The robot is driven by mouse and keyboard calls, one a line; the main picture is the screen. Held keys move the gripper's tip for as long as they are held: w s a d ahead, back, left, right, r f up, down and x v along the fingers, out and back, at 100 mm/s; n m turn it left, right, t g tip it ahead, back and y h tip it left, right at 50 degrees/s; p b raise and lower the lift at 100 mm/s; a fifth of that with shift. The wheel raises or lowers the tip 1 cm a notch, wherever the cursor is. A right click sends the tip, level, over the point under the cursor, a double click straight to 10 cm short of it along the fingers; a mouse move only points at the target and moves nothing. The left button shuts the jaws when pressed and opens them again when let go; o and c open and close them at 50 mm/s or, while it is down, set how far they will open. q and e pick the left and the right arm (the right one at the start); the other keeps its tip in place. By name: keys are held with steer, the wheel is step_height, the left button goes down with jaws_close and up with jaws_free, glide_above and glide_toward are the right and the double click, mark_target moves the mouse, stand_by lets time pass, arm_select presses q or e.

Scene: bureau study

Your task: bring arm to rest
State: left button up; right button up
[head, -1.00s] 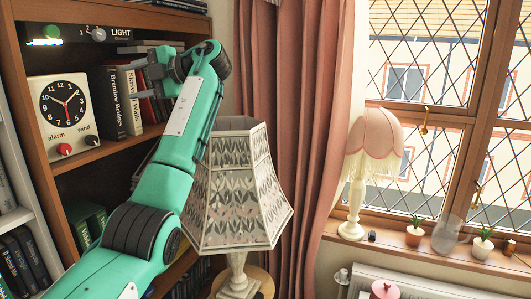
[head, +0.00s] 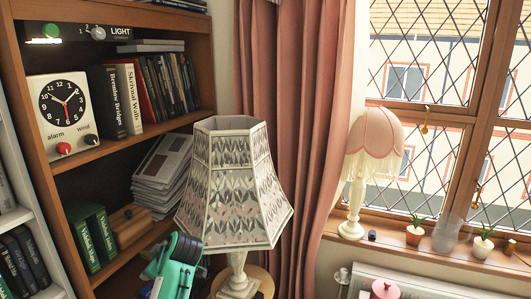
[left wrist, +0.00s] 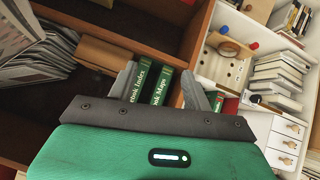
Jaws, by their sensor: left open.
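My left arm (head: 177,268) shows only as a green and dark link at the bottom of the head view, left of the lamp's base. The left gripper's fingers are not clearly visible there. In the left wrist view my left gripper (left wrist: 160,82) has its two grey fingers spread apart. Behind them, green books (left wrist: 152,82) stand on a shelf. The gap between the fingers holds nothing that I can make out. My right gripper is in neither view.
The wooden bookcase (head: 108,164) holds a clock box (head: 63,115), several books, a paper stack (head: 162,172) and a wooden box (head: 128,224). A patterned lamp (head: 235,185) stands close right of my arm. A pink lamp (head: 374,150) and potted plants (head: 414,233) stand on the sill.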

arm_select(q)
steer(key=s+d+f+m+h, duration=0.15)
steer(key=s+f+m, duration=0.25)
steer(key=s+f, duration=0.4)
steer(key=s+d+f+m+h, duration=0.1)
steer(key=s+f+m+h, duration=0.25)
steer(key=s+f, duration=0.5)
steer(key=s+d+m+g+h, duration=0.1)
steer(key=s+d+m+h, duration=0.3)
steer(key=s, duration=0.8)
steer(key=s+d+m, duration=0.2)
steer(key=s+m, duration=0.4)
steer(key=s, duration=0.6)
step_height(320, 180, down, 32)
steer(key=g+b, duration=0.1)
steer(key=b, duration=0.2)
steer(key=s+a+f+g+b, duration=0.1)
steer(key=s+a+f+b, duration=0.2)
steer(key=s+f, duration=1.7)
step_height(320, 180, down, 4)
steer(key=shift+a+f+g+y, duration=0.1)
steer(key=shift+a+g+y, duration=0.2)
steer(key=shift+a+g, duration=0.1)
